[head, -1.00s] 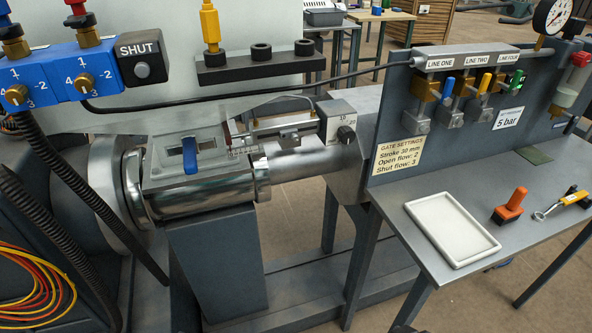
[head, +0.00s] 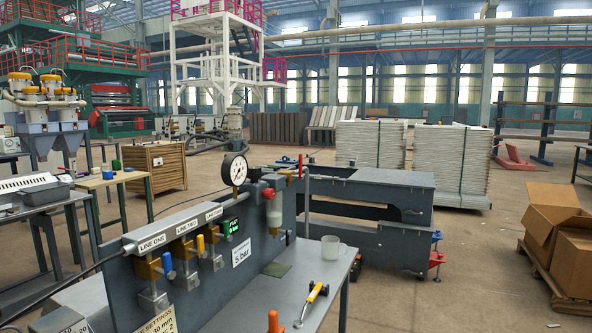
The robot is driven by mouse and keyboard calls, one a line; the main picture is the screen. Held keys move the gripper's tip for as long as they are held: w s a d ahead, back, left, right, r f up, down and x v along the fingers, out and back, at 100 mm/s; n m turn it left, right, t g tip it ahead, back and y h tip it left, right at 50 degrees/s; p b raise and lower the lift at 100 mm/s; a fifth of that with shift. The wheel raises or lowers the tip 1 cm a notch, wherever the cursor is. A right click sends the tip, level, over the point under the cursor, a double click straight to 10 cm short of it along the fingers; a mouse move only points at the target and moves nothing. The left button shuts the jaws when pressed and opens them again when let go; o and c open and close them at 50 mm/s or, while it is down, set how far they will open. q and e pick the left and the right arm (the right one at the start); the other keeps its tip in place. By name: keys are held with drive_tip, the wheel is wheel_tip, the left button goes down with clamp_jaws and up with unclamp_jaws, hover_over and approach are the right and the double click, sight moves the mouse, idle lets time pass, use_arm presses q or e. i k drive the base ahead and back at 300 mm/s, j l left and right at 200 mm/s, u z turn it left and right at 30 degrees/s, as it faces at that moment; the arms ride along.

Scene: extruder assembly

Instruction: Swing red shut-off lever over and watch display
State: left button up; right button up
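A red handle-like part (head: 268,193) sits on top of a pale cylindrical body at the right end of the grey valve panel (head: 125,295). I cannot tell for certain whether it is the shut-off lever. A round white pressure gauge (head: 235,170) with a dark needle stands above. Neither of my grippers is in view.
Valves with a blue lever (head: 168,263) and a yellow lever (head: 200,246) sit on the panel. Cardboard boxes (head: 555,232) stand right; open floor lies between.

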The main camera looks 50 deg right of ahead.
sight(301, 176)
drive_tip(key=l+z, duration=0.25)
drive_tip(key=l, duration=0.3)
drive_tip(key=l+z, duration=0.3)
drive_tip(key=l, duration=0.3)
drive_tip(key=i+l+z, duration=0.1)
drive_tip(key=l+z, duration=0.15)
drive_tip(key=l, duration=0.3)
drive_tip(key=i+l+z, duration=0.25)
drive_tip(key=i+l, duration=0.2)
